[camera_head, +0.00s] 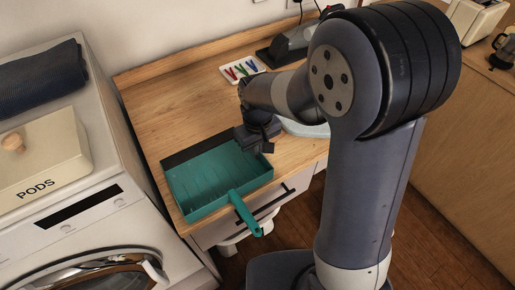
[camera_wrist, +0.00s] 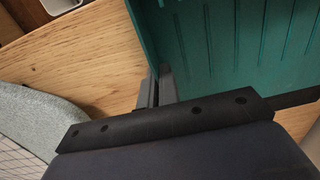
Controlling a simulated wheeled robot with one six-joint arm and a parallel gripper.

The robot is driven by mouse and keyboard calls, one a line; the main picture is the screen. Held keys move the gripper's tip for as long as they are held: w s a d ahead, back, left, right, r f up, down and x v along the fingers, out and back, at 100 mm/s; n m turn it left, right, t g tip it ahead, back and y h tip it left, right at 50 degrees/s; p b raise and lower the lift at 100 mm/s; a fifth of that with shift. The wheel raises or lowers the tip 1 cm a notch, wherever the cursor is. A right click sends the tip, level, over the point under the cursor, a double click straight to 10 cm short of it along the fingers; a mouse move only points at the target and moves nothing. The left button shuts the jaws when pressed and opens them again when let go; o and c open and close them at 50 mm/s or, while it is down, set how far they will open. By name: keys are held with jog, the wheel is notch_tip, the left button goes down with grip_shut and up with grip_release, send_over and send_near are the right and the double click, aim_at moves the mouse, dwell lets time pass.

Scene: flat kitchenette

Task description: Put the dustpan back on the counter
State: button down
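The teal dustpan (camera_head: 205,180) is at the left front corner of the wooden counter (camera_head: 165,108), open side up. Its black lip faces the back, and its handle sticks out past the front edge above a drawer. I cannot tell whether it rests fully on the wood or is slightly raised. My gripper (camera_head: 264,146) is at the dustpan's right back side. In the wrist view, my gripper's fingers (camera_wrist: 157,90) are close together with the side wall of the teal dustpan (camera_wrist: 205,45) between them. The fingertips are partly hidden in the head view.
A white tray of colored pegs (camera_head: 242,70) and a dark appliance (camera_head: 287,45) stand farther back. A grey rounded object (camera_head: 305,128) lies right of my gripper. The washer with a PODS box (camera_head: 45,165) is left. The counter's back left is clear.

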jog(key=shift+f, duration=0.15)
jog(key=c, duration=1.7)
grip_release()
notch_tip(320, 180, up, 12)
jog(key=shift+r, duration=0.2)
jog(key=shift+f, duration=0.1)
